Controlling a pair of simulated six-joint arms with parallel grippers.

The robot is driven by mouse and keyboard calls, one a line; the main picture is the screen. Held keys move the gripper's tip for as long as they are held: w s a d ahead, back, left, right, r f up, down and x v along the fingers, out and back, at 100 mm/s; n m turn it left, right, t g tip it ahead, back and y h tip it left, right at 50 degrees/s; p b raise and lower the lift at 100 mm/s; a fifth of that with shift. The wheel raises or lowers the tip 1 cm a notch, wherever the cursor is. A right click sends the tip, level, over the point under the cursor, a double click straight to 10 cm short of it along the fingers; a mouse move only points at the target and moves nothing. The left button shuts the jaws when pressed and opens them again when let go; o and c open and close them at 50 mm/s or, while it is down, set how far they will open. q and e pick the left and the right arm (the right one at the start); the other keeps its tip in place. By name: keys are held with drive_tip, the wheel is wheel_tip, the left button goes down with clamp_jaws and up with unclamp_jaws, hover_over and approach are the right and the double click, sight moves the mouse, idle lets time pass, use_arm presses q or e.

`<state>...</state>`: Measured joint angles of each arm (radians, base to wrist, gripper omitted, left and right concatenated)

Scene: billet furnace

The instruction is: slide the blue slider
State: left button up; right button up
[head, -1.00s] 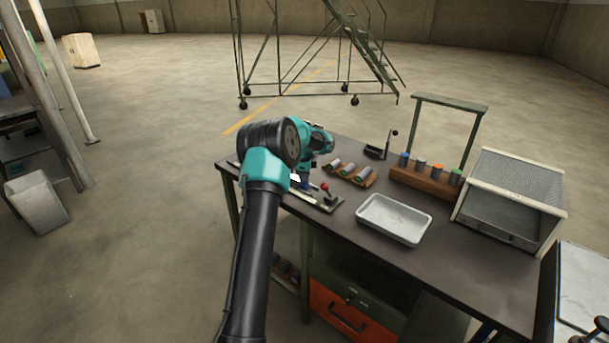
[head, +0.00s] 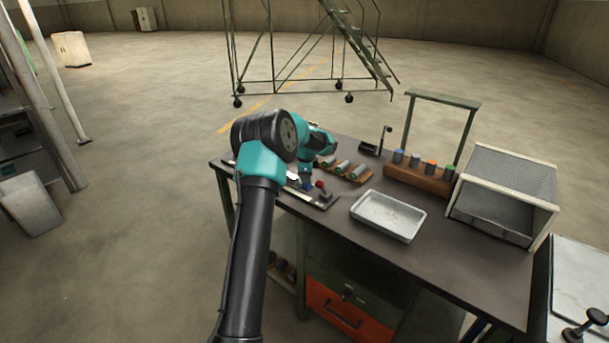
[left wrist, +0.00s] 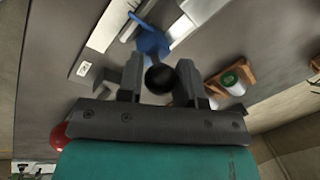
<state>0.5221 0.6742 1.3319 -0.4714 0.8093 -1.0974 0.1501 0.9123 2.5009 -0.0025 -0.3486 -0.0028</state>
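The blue slider (left wrist: 152,42) is on a pale rail (left wrist: 112,35) set on the bench, and it has a round black knob (left wrist: 160,78). In the head view the slider (head: 307,183) is a small blue patch below my wrist. My left gripper (left wrist: 160,72) has one finger on each side of the black knob, and the fingers look close against it. My arm hides part of the rail (head: 325,203) in the head view. My right gripper is not in view.
A red knob (head: 320,184) stands near the rail's right end. A small rack of cylinders (head: 345,170), a metal tray (head: 388,215), a wooden block with coloured pegs (head: 420,177) and a mesh-topped box (head: 505,190) share the bench (head: 460,265).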

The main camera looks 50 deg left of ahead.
use_arm(q)
drive_tip(key=o, duration=0.4)
drive_tip(key=shift+d, duration=0.25)
drive_tip(key=shift+o, duration=0.2)
wheel_tip(320, 180, up, 17)
drive_tip(key=s+d, duration=0.2)
drive_tip(key=shift+s, duration=0.15)
drive_tip(key=shift+d, duration=0.1)
